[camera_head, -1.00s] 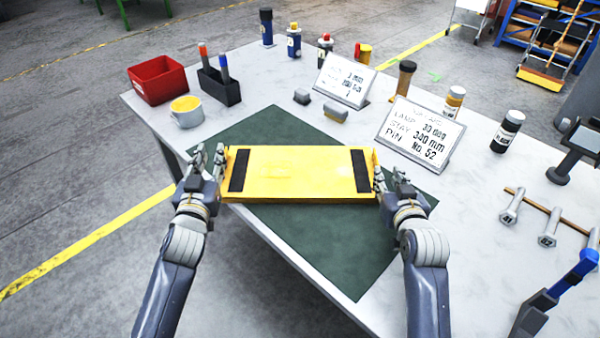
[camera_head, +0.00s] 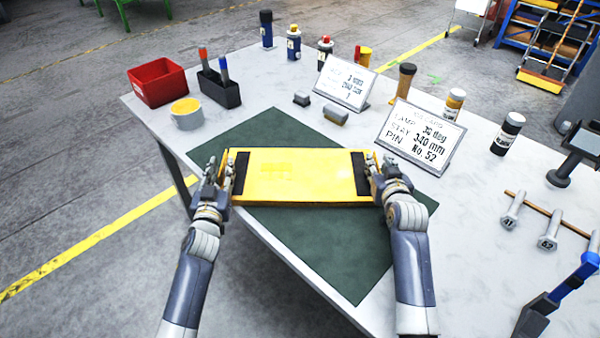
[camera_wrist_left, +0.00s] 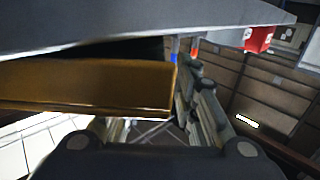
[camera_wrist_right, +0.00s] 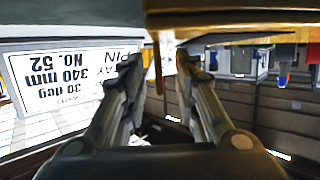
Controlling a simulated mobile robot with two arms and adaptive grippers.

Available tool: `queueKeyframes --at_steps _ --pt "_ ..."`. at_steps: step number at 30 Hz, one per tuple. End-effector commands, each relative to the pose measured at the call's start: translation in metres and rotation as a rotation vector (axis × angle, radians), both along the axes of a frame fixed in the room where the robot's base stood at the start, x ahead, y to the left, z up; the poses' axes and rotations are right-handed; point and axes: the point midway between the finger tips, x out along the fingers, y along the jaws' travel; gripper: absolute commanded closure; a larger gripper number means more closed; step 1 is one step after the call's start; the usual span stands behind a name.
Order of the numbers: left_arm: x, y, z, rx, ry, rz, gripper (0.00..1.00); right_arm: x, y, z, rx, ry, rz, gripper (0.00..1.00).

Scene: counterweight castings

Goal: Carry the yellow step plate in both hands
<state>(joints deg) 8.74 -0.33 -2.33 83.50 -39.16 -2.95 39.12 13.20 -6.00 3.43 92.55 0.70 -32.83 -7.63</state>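The yellow step plate (camera_head: 305,177), with a black strip near each end, lies roughly level over the green mat (camera_head: 330,245). Its edge fills the left of the left wrist view (camera_wrist_left: 90,88), with a dark gap between it and the table; I cannot tell whether it touches the mat. My left gripper (camera_head: 219,166) is at its left end, fingers apart; one finger shows in the left wrist view, the other is mostly hidden by the plate. My right gripper (camera_head: 381,163) is at its right end; the right wrist view shows a clear gap between its fingers (camera_wrist_right: 158,78).
Beyond the mat stand a red bin (camera_head: 157,81), a grey pot (camera_head: 187,114), a black pen holder (camera_head: 219,89) and two sign boards (camera_head: 420,136). Bottles stand at the back and right. Bolts (camera_head: 513,210) lie at the right. The table's near edge runs below the plate.

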Motion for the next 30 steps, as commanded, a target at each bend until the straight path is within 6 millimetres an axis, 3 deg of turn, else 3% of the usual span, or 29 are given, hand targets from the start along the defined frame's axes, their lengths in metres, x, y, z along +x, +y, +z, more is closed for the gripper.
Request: queueKeyframes --at_steps 6,17,21,30 --pt "0.019 0.000 0.000 -0.002 0.000 0.001 0.72 0.013 0.000 -0.004 0.000 -0.001 0.000 0.72" --pt "0.023 0.000 0.001 -0.001 -0.001 0.000 0.72 0.015 0.000 -0.005 0.000 0.000 0.000 0.72" --pt "0.023 0.000 0.001 -0.001 -0.001 0.000 1.00 0.015 0.000 -0.005 0.000 0.000 0.000 0.99" --pt "0.023 0.000 0.001 0.000 -0.001 0.001 1.00 0.015 0.000 -0.005 -0.002 0.000 0.001 1.00"
